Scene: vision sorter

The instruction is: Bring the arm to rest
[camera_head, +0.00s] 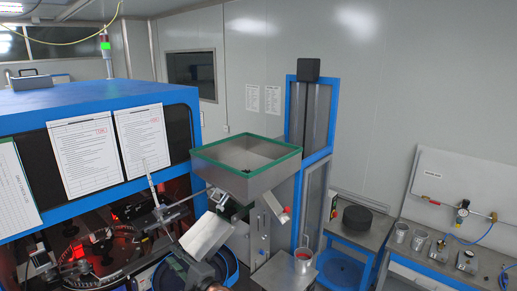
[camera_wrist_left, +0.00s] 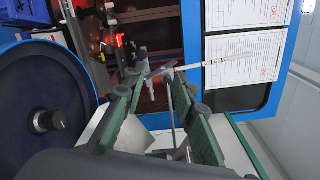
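My left gripper (camera_head: 178,265) is low in the head view, partly cut off by the bottom edge, in front of the sorting machine (camera_head: 95,99). In the left wrist view its two fingers (camera_wrist_left: 155,88) stand apart with a gap between them. I see nothing held between them. A grey chute and a thin rod show behind the gap, apart from the fingers as far as I can tell. My right gripper is not in view.
A green-rimmed hopper (camera_head: 247,178) and a metal chute (camera_head: 206,236) are close beside the gripper. A blue round bowl (camera_wrist_left: 42,92) is at the left in the wrist view.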

